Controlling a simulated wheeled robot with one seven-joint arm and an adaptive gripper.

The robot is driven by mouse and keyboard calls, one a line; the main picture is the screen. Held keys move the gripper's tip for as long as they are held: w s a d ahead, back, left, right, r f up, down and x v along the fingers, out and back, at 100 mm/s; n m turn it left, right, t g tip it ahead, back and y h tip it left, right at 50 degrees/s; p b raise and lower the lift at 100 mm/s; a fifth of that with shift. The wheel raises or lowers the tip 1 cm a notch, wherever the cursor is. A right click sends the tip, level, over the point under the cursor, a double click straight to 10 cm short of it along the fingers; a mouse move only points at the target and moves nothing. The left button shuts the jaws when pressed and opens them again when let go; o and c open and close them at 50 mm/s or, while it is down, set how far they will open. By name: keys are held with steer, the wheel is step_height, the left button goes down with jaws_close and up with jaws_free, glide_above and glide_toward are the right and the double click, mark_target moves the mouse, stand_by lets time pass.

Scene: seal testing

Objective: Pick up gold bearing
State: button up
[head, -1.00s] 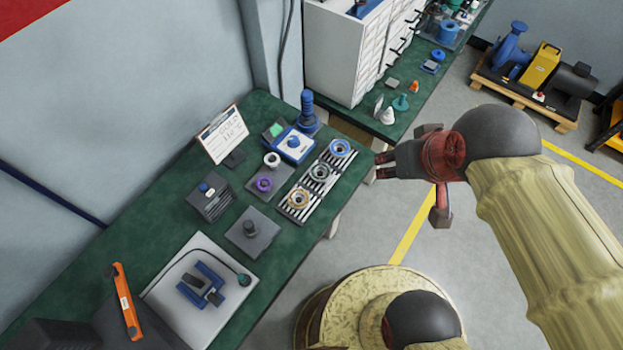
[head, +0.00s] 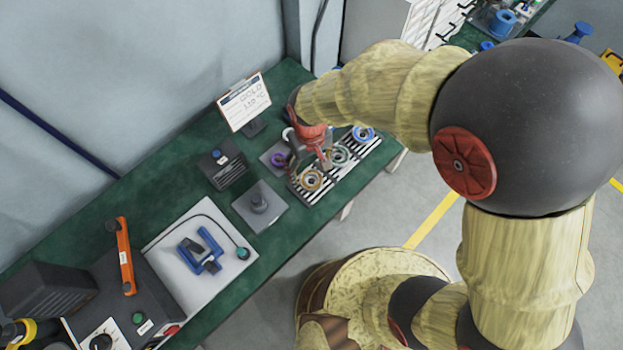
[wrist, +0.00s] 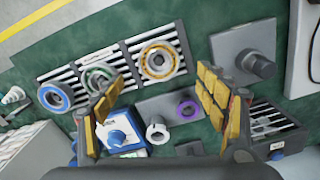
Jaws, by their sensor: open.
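The gold bearing (head: 311,180) is a ring lying on the near-left end of a striped rack (head: 300,190) on the green bench. It also shows in the wrist view (wrist: 158,62), at the upper middle and clear of my fingers. My gripper (head: 311,158) is above the bench beside the rack, pointing down, partly covered by my own wrist. In the wrist view my gripper (wrist: 160,88) is open and empty, its yellow-padded fingers wide apart. The bearing lies beyond the fingertips, roughly centred between them, with no visible contact.
A silver-green ring (wrist: 100,77) and a blue ring (wrist: 53,97) share the rack. A purple ring (wrist: 187,108) and a white ring (wrist: 157,130) are close by. A grey block with a post (head: 259,201) and a sign reading GOLD (head: 244,100) stand near.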

mark_target(311, 180)
steer(key=shift+s+d+f+b, duration=0.1)
steer(key=shift+f+b, duration=0.9)
steer(key=shift+f, duration=2.2)
steer(key=shift+c, duration=0.9)
steer(key=c, duration=1.3)
